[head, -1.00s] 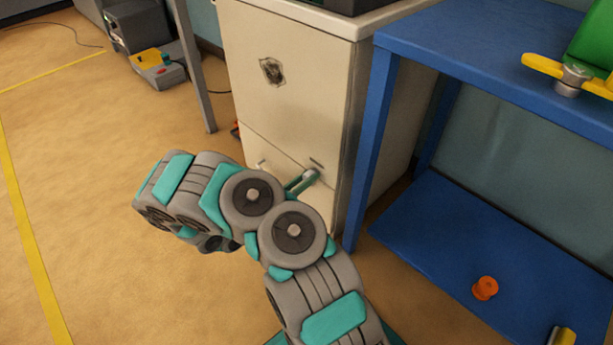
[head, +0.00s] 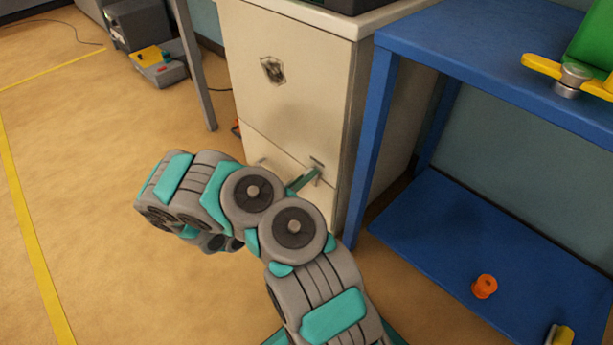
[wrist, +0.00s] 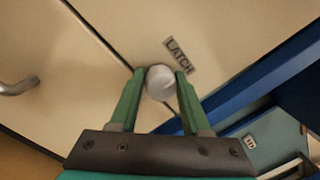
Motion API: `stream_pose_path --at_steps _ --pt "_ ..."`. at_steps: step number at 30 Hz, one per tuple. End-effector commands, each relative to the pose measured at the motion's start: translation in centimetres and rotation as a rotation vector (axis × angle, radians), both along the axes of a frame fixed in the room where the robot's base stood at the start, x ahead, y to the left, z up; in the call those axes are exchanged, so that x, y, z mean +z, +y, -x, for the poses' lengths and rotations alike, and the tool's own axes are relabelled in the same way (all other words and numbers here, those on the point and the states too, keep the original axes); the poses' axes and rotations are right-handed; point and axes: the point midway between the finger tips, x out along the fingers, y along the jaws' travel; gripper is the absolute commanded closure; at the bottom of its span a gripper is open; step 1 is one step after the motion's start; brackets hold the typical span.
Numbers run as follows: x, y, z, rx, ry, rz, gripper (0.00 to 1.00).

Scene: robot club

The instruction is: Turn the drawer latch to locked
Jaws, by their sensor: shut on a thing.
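The drawer latch (wrist: 160,82) is a pale grey round knob beside a "LATCH" label (wrist: 179,55) on the cream cabinet front. It sits at the seam between two panels. My gripper (wrist: 160,86) has its green fingers on either side of the knob, shut on it. In the head view, my gripper (head: 305,181) reaches the lower right of the cabinet (head: 290,90), and my arm hides part of the drawer front. The knob's locked or unlocked setting cannot be read.
A curved metal handle (wrist: 18,87) is on the panel at left. A blue shelf unit (head: 368,150) stands close on the right, with an orange spool (head: 484,287) on its lower shelf. Open floor (head: 80,180) lies to the left.

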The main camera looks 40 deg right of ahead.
Motion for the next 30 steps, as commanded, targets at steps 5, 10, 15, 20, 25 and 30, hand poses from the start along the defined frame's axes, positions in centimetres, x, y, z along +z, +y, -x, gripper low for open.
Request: stream_pose_path --at_steps 5,10,15,20,25,30 --pt "-0.4 -0.1 0.5 -0.013 0.005 -0.006 0.44" --pt "-0.3 -0.1 0.4 -0.01 0.003 -0.005 0.25" --pt "-0.2 -0.1 0.3 -0.007 0.002 -0.003 0.24" --pt "-0.2 0.3 0.2 -0.004 0.001 -0.002 0.24" --pt "-0.4 2.2 0.3 -0.002 0.002 -0.003 0.24" --pt "-0.7 4.8 0.6 -0.002 0.003 -0.003 0.24"
